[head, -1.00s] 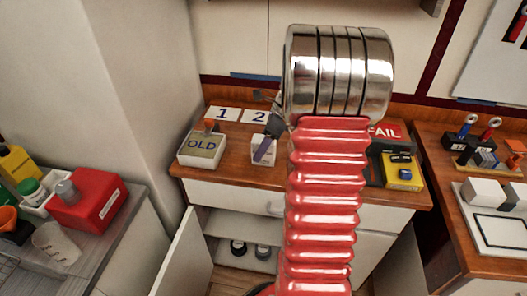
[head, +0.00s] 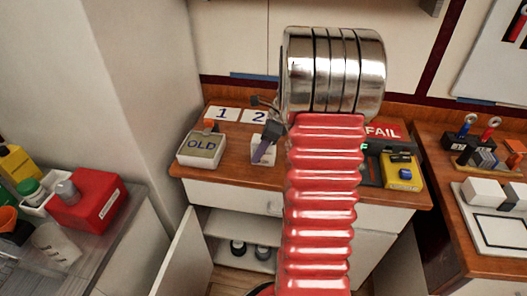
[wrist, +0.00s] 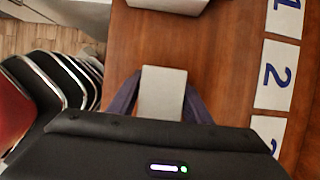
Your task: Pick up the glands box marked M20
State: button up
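A small pale box (head: 262,151) stands on the wooden counter below the number 2 card; no marking on it is readable. It also shows in the wrist view as a plain grey-white top (wrist: 163,93). My gripper (head: 266,146) is low over this box, pointing down. In the wrist view its two purple fingers (wrist: 163,98) are spread, one on each side of the box, and look very close to its sides. Whether they touch it is hard to tell. The red sleeve and metal rings of my arm hide the counter to the right.
A box marked OLD (head: 202,147) stands to the left on the counter. Number cards (head: 224,114) lie along the back. A FAIL sign (head: 383,132) and a yellow-and-dark device (head: 401,171) are to the right. A cupboard door (head: 184,253) hangs open below.

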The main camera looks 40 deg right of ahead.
jog(key=c, duration=0.8)
notch_tip(320, 180, up, 10)
dwell(0.4)
